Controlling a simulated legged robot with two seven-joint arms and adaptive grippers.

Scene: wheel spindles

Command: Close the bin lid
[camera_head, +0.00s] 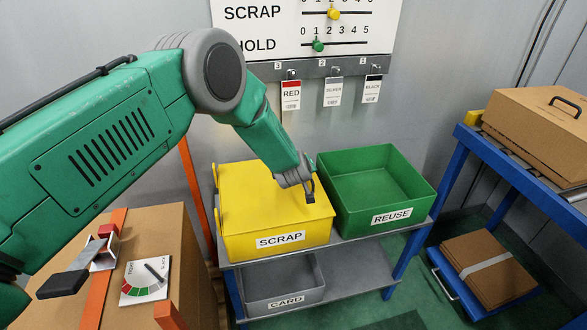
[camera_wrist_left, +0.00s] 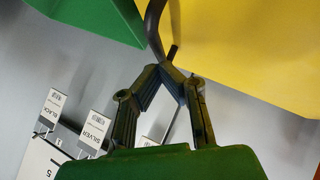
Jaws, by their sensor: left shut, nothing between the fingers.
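The yellow SCRAP bin (camera_head: 281,240) stands on the upper shelf of a blue-legged rack. Its yellow lid (camera_head: 258,190) appears to lie flat across the top in the head view; no open inside shows. A large yellow surface (camera_wrist_left: 250,50) fills the upper right of the left wrist view. My left gripper (camera_head: 311,192) is over the right part of the lid, fingers together and empty; whether it touches the lid is unclear. In the wrist view the closed fingertips (camera_wrist_left: 170,66) are beside a dark curved bar, which I cannot identify surely. My right gripper is not in view.
The open, empty green REUSE bin (camera_head: 375,185) stands right of the yellow bin. A grey CARD tray (camera_head: 284,285) is on the lower shelf. Tags hang on the wall rail behind. A carton (camera_head: 150,235) is at left, and a blue table (camera_head: 500,160) with a box at right.

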